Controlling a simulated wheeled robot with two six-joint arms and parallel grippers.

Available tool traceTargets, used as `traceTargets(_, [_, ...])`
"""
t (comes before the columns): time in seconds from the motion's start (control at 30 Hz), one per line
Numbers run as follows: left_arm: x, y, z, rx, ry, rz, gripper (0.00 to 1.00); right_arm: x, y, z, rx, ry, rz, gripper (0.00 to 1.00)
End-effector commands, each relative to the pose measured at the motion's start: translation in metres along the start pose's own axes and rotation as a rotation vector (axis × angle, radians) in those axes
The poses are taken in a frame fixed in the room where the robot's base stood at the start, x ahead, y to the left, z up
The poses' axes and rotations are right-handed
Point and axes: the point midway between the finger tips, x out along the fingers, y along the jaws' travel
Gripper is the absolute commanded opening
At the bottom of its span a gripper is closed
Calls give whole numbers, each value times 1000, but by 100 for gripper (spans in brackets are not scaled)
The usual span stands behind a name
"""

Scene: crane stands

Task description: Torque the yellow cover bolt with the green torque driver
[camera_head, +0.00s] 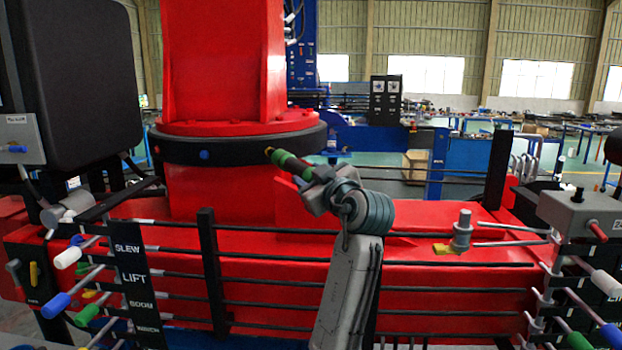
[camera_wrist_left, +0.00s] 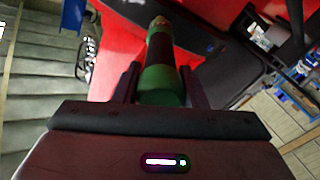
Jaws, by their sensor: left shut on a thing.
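The green torque driver (camera_head: 291,164) is held in my left gripper (camera_head: 310,178), its tip pointing up and left to the black ring under the red column. In the left wrist view the driver (camera_wrist_left: 160,84) lies between both fingers, green with a dark middle band. A small yellow spot (camera_head: 269,151) shows at the driver's tip against the ring; I cannot tell if it is the yellow cover bolt or part of the driver, nor if they touch. A blue bolt (camera_head: 204,154) sits on the ring further left. My right gripper is not in view.
The black ring (camera_head: 235,148) circles the red column (camera_head: 222,60). Thin horizontal rods and labelled lever panels (camera_head: 135,280) cross the front. A grey post with a yellow handle (camera_head: 462,232) stands at right. A large dark box (camera_head: 75,85) fills the upper left.

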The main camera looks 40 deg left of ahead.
Motion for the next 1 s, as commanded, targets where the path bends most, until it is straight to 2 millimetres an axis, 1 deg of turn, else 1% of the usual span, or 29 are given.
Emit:
traceTargets(0.03, [0, 0, -3, -3, 5, 2, 0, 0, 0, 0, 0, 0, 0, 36])
traceTargets(0.27, [0, 0, -3, -3, 5, 2, 0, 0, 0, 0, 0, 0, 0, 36])
traceTargets(0.57, [0, 0, -2, -4, 5, 2, 0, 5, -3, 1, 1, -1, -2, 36])
traceTargets(1.0, [0, 1, -3, -3, 5, 2, 0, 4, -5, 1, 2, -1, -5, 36])
